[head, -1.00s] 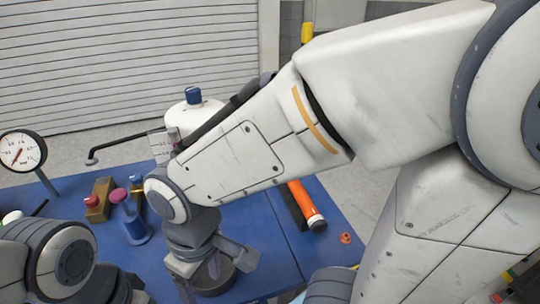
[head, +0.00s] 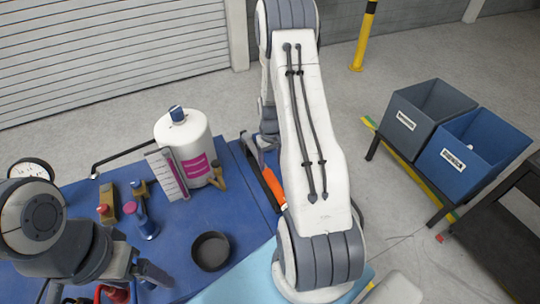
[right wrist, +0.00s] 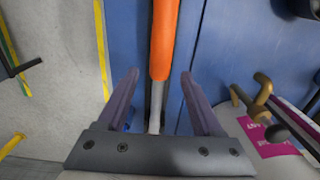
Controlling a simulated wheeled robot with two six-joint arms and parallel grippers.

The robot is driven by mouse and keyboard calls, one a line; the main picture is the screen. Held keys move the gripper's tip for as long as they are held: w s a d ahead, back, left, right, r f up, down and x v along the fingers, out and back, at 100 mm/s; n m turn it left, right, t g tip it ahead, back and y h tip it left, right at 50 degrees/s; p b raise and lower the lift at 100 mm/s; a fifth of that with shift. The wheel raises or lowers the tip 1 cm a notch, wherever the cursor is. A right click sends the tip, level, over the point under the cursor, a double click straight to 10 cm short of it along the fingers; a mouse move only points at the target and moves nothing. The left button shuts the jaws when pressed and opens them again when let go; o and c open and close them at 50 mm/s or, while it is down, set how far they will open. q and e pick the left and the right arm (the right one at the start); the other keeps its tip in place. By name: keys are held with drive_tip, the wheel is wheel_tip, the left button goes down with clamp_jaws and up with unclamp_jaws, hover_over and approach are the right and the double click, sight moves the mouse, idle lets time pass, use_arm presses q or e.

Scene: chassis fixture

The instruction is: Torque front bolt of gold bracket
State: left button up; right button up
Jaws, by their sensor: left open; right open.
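The wrench-like tool with an orange handle (head: 272,186) lies on the blue table, partly behind my right arm. In the right wrist view its orange handle (right wrist: 163,40) and grey shaft lie between the spread, empty fingers of my right gripper (right wrist: 158,78). In the head view my right gripper (head: 256,148) is near the tool's far end, partly hidden by my arm. A gold block (head: 112,209) with a red-topped part stands at the left, and a smaller gold piece (head: 142,189) with a dark blue top stands beside it. I cannot tell bolts clearly. My left gripper (head: 138,270) is open at the lower left.
A white tank (head: 184,132) with a pink label stands behind a brass fitting (head: 218,174). A dark round bowl (head: 210,251) and a blue bottle-like object (head: 147,226) are on the table. Grey (head: 392,124) and blue (head: 454,176) bins stand at the right.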

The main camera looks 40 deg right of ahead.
sight(271, 175)
wheel_tip(271, 175, down, 10)
drive_tip(key=b, duration=0.6)
drive_tip(key=shift+r+b, duration=0.15)
drive_tip(key=shift+b, duration=0.25)
clamp_jaws()
drive_tip(key=shift+w+r, duration=0.1)
drive_tip(key=shift+r, duration=0.1)
idle(0.8)
drive_tip(key=shift+r+p, duration=2.65)
drive_tip(key=shift+r, duration=0.8)
